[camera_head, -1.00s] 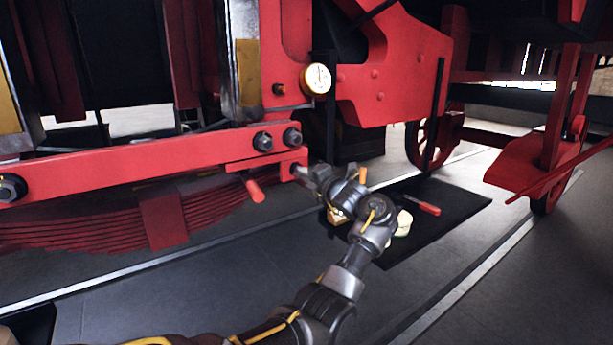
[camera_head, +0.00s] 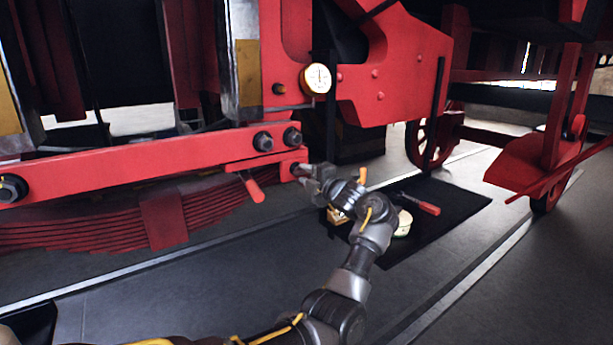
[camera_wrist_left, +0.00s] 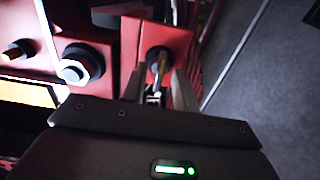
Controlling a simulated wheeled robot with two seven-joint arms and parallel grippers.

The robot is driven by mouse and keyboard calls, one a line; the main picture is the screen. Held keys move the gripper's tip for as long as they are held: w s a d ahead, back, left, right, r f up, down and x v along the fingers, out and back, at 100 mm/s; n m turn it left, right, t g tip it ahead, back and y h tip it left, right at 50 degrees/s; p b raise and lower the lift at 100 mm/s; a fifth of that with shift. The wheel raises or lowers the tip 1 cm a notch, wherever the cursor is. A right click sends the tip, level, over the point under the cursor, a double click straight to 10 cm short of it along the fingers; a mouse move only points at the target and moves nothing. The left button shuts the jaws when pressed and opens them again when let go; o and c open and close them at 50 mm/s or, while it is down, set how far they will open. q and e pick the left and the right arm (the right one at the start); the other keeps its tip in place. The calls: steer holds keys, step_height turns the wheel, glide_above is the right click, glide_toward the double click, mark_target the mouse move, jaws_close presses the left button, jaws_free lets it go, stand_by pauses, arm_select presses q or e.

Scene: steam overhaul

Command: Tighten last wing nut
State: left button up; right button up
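The wing nut (camera_wrist_left: 159,62) is a small metal piece in front of a dark round fitting on the red beam's end block, in the left wrist view. In the head view it is largely hidden by my left gripper (camera_head: 308,172), which is at the right end of the red beam (camera_head: 120,160). In the left wrist view the two fingers of my left gripper (camera_wrist_left: 160,88) stand apart on either side of the wing nut. A gap shows between them, and I see no clear contact. My right gripper is not in view.
Large bolts (camera_head: 263,142) sit on the beam beside the gripper. A red handle (camera_head: 253,188) hangs below it. A round gauge (camera_head: 316,78) is above. A black mat (camera_head: 455,205) on the floor holds a red-handled tool (camera_head: 428,208) and a pale round item (camera_head: 403,225).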

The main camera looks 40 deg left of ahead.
arm_select(q)
steer(key=b+v, duration=0.2)
steer(key=v, duration=0.8)
steer(key=shift+s+f+b, duration=0.2)
steer(key=shift+b, duration=0.15)
